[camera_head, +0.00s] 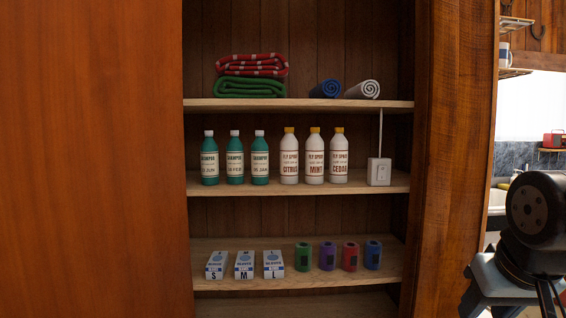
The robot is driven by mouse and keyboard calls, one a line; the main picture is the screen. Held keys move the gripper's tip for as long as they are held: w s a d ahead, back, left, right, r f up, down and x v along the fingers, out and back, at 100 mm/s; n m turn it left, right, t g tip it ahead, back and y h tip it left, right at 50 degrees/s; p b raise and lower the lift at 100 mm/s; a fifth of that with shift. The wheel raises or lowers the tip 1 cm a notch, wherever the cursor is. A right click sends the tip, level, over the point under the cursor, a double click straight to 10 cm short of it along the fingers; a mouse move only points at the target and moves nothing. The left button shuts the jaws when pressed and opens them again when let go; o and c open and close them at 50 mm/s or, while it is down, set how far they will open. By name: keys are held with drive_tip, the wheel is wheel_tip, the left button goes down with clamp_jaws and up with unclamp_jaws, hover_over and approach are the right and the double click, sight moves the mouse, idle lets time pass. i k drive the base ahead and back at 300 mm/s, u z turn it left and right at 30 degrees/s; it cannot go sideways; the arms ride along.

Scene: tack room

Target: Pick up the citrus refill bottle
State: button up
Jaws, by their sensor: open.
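The citrus refill bottle (289,160) is white with a yellow cap and a label reading CITRUS. It stands upright on the middle shelf (225,188) of the wooden cabinet. Two bottles of the same shape stand in a row to its right: the mint bottle (314,160) and the cedar bottle (339,160). A black rounded part of my arm shows at the right edge, outside the cabinet and well away from the bottles. My gripper is not in view.
Several teal shampoo bottles (235,162) stand left of the citrus bottle. A white switch box (379,172) is at the shelf's right. Folded blankets (252,86) lie above; glove boxes (244,265) and coloured rolls (350,256) are below. A wooden panel (90,160) closes off the left.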

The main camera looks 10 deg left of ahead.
sight(289, 144)
drive_tip(key=z, duration=0.15)
drive_tip(key=i, duration=0.95)
drive_tip(key=u, duration=0.1)
